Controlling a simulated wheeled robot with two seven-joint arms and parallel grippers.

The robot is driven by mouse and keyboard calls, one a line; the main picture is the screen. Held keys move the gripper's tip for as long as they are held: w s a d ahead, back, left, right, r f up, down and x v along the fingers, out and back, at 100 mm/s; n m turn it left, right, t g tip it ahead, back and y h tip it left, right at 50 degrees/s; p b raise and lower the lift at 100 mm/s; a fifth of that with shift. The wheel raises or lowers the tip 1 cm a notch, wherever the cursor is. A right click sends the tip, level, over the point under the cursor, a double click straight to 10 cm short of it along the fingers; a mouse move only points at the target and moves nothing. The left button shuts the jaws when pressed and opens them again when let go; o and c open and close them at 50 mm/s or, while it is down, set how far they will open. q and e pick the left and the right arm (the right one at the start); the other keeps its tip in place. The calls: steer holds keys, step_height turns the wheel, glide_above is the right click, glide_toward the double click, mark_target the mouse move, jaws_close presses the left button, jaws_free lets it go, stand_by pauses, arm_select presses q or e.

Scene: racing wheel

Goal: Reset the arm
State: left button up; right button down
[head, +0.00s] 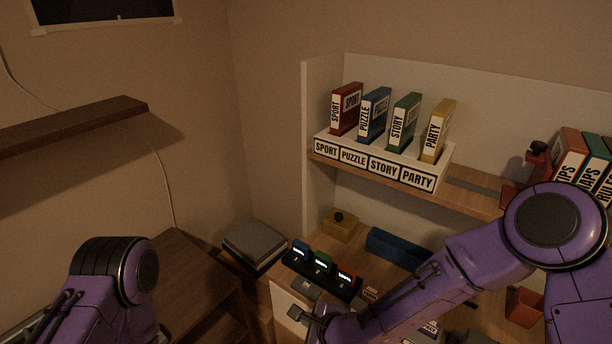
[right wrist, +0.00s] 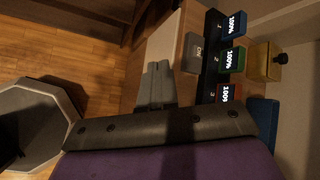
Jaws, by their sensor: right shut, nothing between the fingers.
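My right arm (head: 440,285) comes in from the right in the head view and reaches down and left across the desk. My right gripper (head: 300,314) is near the bottom of the view, by the desk's left front edge. In the right wrist view its grey fingers (right wrist: 158,84) are together and empty, beside the desk edge and the black charging dock. My left arm (head: 112,290) shows as a purple link at the lower left of the head view. Its gripper is out of view.
A black dock (head: 322,276) holds blue, green and red devices. Behind are a yellow box (head: 340,225) and a blue bin (head: 398,248). A shelf above carries a labelled white rack (head: 375,164) with several cases. A brown wall shelf (head: 75,126) juts out at left.

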steer(key=s+d+f+n+g+h+b, duration=0.2)
steer(key=s+d+f+n+h+b, duration=0.2)
steer(key=s+d+f, duration=0.8)
steer(key=s+d+f+n+g+h+b, duration=0.2)
steer(key=s+d+f+n+h+b, duration=0.2)
steer(key=s+d+f+n, duration=0.4)
steer(key=s+d+f+b, duration=0.1)
steer(key=s+d+f, duration=0.3)
steer(key=d, duration=0.5)
steer(key=shift+s+d+n+h+b, duration=0.3)
steer(key=shift+s+d+b, duration=0.05)
steer(key=shift+d+b, duration=0.05)
